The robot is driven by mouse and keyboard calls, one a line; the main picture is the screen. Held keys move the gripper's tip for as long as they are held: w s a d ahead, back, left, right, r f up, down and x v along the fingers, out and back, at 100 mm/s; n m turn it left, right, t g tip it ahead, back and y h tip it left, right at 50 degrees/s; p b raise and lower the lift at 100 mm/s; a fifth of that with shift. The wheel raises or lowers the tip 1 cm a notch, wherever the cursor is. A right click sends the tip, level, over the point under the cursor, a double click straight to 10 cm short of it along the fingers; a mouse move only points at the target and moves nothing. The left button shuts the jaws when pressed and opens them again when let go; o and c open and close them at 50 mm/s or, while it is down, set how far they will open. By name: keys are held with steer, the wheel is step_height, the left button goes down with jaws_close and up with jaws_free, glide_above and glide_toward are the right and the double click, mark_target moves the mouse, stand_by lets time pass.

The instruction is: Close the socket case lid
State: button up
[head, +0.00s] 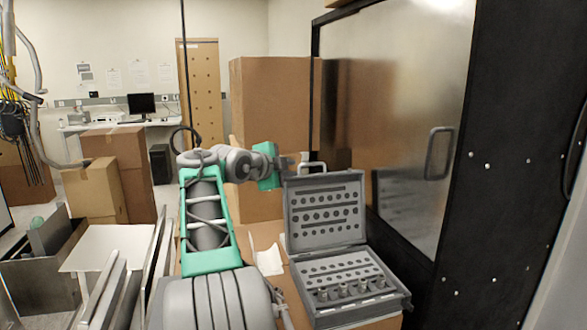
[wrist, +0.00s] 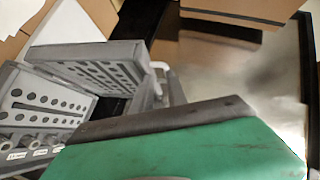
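The grey socket case stands open on a cardboard surface in the head view. In the wrist view the lid (wrist: 95,47) and base (wrist: 25,128) show at the left. My gripper (head: 290,165), with a green body, is at the lid's upper left corner. Whether it touches the lid is unclear.
A tall metal-faced cabinet (head: 400,110) with a handle stands close on the right. Large cardboard boxes (head: 270,105) stand behind my arm, with smaller ones (head: 95,192) at the left. A white paper (head: 268,261) lies left of the case.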

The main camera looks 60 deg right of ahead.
mark_target(314, 165)
steer(key=shift+m+g, duration=0.5)
steer(key=shift+m, duration=0.3)
steer(key=s+d+p, duration=0.1)
steer(key=d, duration=0.1)
steer(key=s+d+p, duration=0.1)
steer(key=d, duration=0.2)
steer(key=d+p, duration=0.1)
steer(key=d, duration=0.2)
steer(key=shift+s+f, duration=0.3)
steer(key=shift+s, duration=0.1)
steer(key=shift+d+f, duration=0.25)
steer(key=shift+d, duration=0.25)
steer(key=shift+c, duration=0.6)
jaws_close()
steer(key=shift+f, duration=0.25)
